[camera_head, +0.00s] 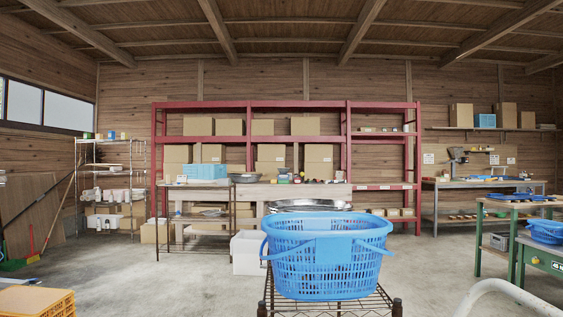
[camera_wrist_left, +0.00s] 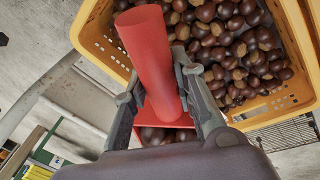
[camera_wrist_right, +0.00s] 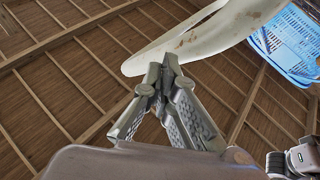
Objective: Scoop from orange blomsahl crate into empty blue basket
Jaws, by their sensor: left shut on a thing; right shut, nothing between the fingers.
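The blue basket (camera_head: 325,262) stands upright on a wire rack in the head view; no chestnuts show in it. It also shows in the right wrist view (camera_wrist_right: 288,42). The orange crate (camera_head: 37,302) is cut off at the lower left of the head view. The left wrist view shows its yellow-orange wall (camera_wrist_left: 98,42) and many chestnuts (camera_wrist_left: 245,50) inside. My left gripper (camera_wrist_left: 158,70) is shut on the red scoop (camera_wrist_left: 148,45), near the crate's rim. Dark chestnuts show in the scoop's pan, partly hidden by the gripper. My right gripper (camera_wrist_right: 162,72) is shut and empty, apart from the basket.
The wire rack (camera_head: 345,306) carries the basket. A metal bowl (camera_head: 310,204) shows behind it. A green-framed workbench (camera_head: 540,258) with another blue basket (camera_head: 547,232) stands at the right. A red shelf (camera_head: 250,140) with boxes is at the back. Open concrete floor lies left of the rack.

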